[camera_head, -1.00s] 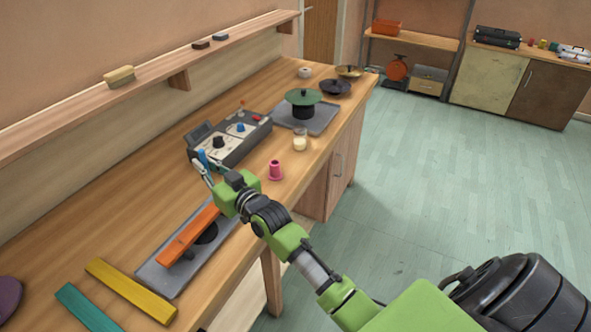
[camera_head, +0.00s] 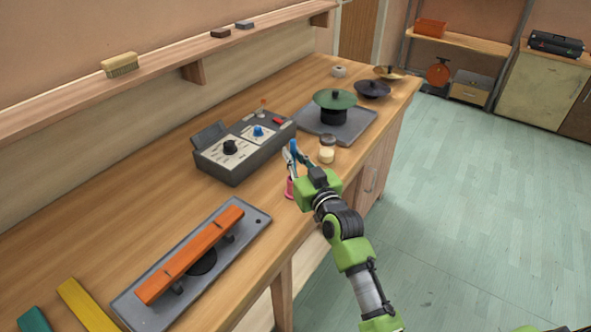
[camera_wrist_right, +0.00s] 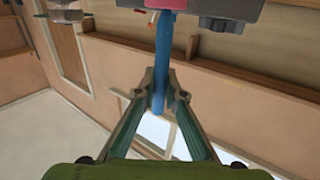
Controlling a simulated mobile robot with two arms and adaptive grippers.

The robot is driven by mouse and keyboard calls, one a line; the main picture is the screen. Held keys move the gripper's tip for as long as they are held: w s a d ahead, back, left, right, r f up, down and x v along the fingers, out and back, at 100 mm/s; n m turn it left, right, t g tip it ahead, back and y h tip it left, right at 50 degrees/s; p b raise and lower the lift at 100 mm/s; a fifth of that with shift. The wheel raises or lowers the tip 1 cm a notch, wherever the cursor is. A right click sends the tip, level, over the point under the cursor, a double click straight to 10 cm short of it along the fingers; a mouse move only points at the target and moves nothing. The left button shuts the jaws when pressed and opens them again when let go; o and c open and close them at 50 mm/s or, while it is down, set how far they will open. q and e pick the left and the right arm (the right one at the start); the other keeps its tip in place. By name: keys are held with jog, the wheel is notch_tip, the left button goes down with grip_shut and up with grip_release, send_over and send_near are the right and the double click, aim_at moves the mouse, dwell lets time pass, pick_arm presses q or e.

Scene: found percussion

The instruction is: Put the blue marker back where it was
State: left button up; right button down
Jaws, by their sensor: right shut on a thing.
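The blue marker (camera_head: 293,147) is held upright in my right gripper (camera_head: 290,159). In the right wrist view the fingers (camera_wrist_right: 165,92) are shut on the blue marker (camera_wrist_right: 163,50), which runs up from them towards a pink thing (camera_wrist_right: 166,4) at the top edge. In the head view the pink spool (camera_head: 290,188) stands on the bench, partly hidden by my right gripper. The marker's lower end is hidden there, so I cannot tell whether it touches the spool. My left gripper is not in view.
A grey control box (camera_head: 236,151) with knobs stands left of the gripper. A small cream jar (camera_head: 327,155) is close on the right, before a tray (camera_head: 355,129) with a green-topped thing (camera_head: 335,100). An orange bar (camera_head: 190,256) lies on a grey base. Bench wood between is clear.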

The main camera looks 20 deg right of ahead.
notch_tip(320, 180, down, 4)
jog(key=shift+w+r, duration=0.15)
jog(key=shift+r, duration=0.05)
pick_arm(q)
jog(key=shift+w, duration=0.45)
pick_arm(e)
jog(key=shift+f, duration=0.35)
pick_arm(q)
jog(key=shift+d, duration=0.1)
pick_arm(e)
jog(key=shift+f, duration=0.1)
jog(key=c, duration=2.1)
grip_release()
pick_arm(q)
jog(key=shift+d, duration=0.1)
pick_arm(e)
jog(key=shift+d, duration=0.1)
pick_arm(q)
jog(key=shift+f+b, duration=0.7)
pick_arm(e)
jog(key=s+d, duration=0.1)
jog(key=s, duration=1.1)
